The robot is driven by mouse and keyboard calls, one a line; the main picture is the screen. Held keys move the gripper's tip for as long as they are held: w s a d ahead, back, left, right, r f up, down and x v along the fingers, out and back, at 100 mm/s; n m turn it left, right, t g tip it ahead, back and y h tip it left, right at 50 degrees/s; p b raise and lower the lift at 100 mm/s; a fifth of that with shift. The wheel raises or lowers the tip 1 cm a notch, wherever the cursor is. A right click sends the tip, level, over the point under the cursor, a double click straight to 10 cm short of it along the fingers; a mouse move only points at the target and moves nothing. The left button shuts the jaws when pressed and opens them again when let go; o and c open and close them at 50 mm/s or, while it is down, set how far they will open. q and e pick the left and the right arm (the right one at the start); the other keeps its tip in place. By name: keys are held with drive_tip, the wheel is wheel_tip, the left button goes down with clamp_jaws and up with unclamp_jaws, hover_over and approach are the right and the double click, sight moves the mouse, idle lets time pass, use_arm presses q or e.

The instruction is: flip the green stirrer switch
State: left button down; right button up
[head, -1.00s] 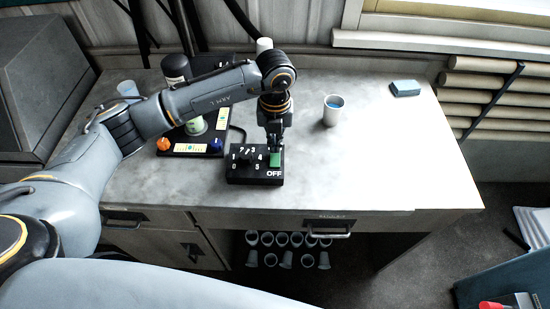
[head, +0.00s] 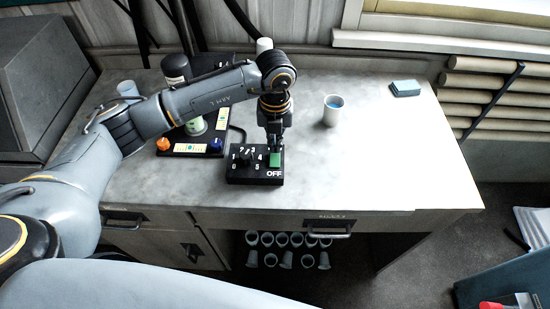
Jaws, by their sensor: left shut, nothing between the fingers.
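The green stirrer switch (head: 275,160) sits on the right part of a black control box (head: 255,178) on the desk. White numbers ring a black knob (head: 243,160) on the box's left part, and the word OFF is printed below the switch. My left gripper (head: 274,146) is shut and empty, pointing down with its fingertips right at the top of the green switch. I cannot tell whether they touch it. The fingers hide the switch's far end. My right gripper is not in view.
A black panel with an orange knob (head: 163,143) and a blue knob (head: 215,145) stands left of the box, partly behind my left arm.

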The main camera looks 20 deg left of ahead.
use_arm(q)
drive_tip(key=shift+f+b, duration=0.8)
drive_tip(key=shift+f, duration=0.25)
idle(0.4)
drive_tip(key=shift+r+p, duration=2.05)
drive_tip(key=shift+r, duration=1.55)
drive_tip(key=shift+f, duration=0.1)
